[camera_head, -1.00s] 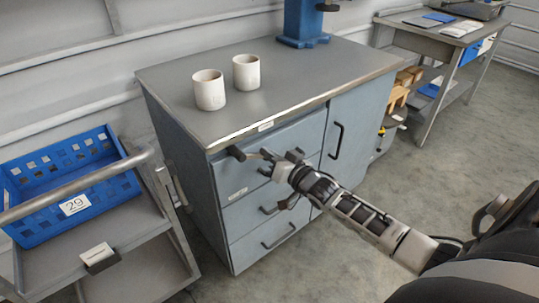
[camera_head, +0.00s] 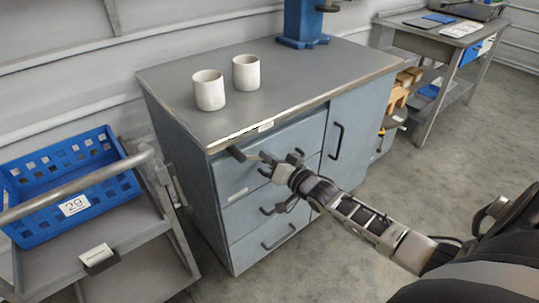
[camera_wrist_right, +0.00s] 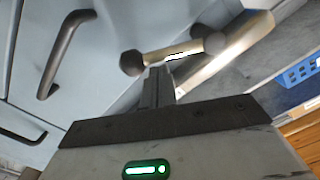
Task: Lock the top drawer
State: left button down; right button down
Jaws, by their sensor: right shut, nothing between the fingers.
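The grey-blue cabinet's top drawer (camera_head: 290,148) is closed flush under the worktop. At its upper left a bar with a dark end (camera_head: 237,153) sticks out. In the right wrist view a pale brass-coloured bar (camera_wrist_right: 172,53) with dark rounded ends shows just beyond the fingertips. My right gripper (camera_head: 266,162) is shut and empty in front of the top drawer, close to this bar. Its closed fingers also show in the right wrist view (camera_wrist_right: 158,82); whether they touch the bar I cannot tell. The arm hides part of the drawer front. My left gripper is not in view.
Two white cups (camera_head: 209,90) (camera_head: 246,72) stand on the worktop (camera_head: 300,75). A trolley (camera_head: 140,215) with a blue crate (camera_head: 110,192) stands at the left. Lower drawer handles (camera_head: 279,237) and a door handle (camera_head: 337,141) protrude.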

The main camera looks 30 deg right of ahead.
pick_arm(q)
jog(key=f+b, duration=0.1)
jog(key=b, duration=0.3)
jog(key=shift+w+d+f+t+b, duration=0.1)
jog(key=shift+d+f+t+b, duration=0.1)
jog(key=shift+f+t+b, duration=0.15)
pick_arm(e)
jog(key=a+f+m, duration=0.4)
jog(key=f+m, duration=0.1)
jog(key=m, duration=0.6)
jog(key=shift+s+a+m, duration=0.2)
jog(key=shift+a+m, duration=0.1)
jog(key=shift+a, duration=0.05)
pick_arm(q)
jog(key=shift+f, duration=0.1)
